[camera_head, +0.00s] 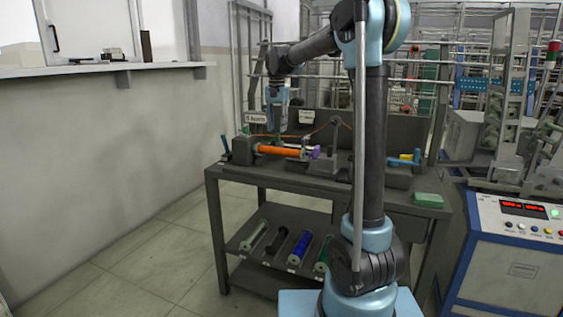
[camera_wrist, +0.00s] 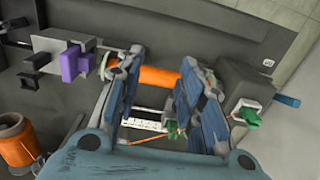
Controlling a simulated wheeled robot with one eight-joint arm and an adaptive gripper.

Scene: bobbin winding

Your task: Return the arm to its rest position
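My gripper (camera_head: 277,135) points down over the winding machine at the back left of the workbench in the head view. In the wrist view my gripper (camera_wrist: 160,62) is open, its two dark blue fingers spread apart. An orange bobbin (camera_head: 280,151) lies horizontally in the machine below it. The bobbin (camera_wrist: 158,76) also shows between the fingers in the wrist view, partly hidden by them. I cannot tell the exact gap between the fingertips and the bobbin. My arm reaches from the right across the bench, with its elbow raised.
The workbench (camera_head: 235,173) has a purple part (camera_head: 316,152), a green block (camera_head: 428,201) and a lower rack with several spools (camera_head: 302,246). An orange thread spool (camera_wrist: 15,145) is beside the machine. A control cabinet (camera_head: 510,270) stands right; floor is free at left.

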